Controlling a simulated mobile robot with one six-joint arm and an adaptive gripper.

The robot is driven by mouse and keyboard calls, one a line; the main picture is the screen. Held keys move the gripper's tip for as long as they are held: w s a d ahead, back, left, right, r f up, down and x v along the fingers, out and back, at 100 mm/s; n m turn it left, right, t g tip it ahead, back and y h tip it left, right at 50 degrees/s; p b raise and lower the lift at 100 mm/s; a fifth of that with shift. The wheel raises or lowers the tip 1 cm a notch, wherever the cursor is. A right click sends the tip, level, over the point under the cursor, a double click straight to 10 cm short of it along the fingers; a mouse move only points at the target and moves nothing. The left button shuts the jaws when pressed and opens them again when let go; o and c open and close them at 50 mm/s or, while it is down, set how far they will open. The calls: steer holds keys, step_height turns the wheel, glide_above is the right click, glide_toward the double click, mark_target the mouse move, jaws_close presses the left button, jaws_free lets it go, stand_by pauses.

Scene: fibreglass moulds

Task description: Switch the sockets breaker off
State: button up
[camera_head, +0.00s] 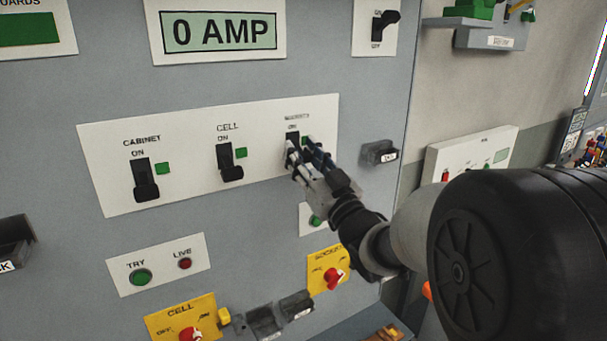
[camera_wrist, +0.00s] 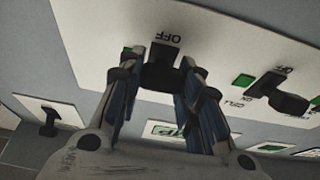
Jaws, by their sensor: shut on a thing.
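The sockets breaker (camera_head: 292,138) is the rightmost of three black lever switches on a white panel in the head view. My gripper (camera_head: 303,156) comes in from the lower right and covers its lower part. In the wrist view, where the lettering is upside down, the breaker's black lever (camera_wrist: 161,77) sits between the two fingers of my gripper (camera_wrist: 160,88). The fingers are shut on it. Its OFF label shows beside the slot. The lever's exact position is partly hidden by my fingers. A green square beside the breaker shows partly behind the gripper.
The cell breaker (camera_head: 230,163) and cabinet breaker (camera_head: 145,181) stand to the left, levers down, with green squares beside them. A display (camera_head: 222,32) above reads 0 AMP. Below are a red rotary knob (camera_head: 333,279) on a yellow plate and small black holders (camera_head: 265,322).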

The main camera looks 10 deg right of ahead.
steer(key=shift+f+b, duration=0.35)
steer(key=shift+b, duration=0.8)
steer(key=shift+r+t+b, duration=0.2)
steer(key=shift+t+b, duration=0.3)
steer(key=shift+b, duration=0.15)
steer(key=o, duration=1.1)
steer(key=shift+w, duration=0.1)
steer(key=v, duration=1.2)
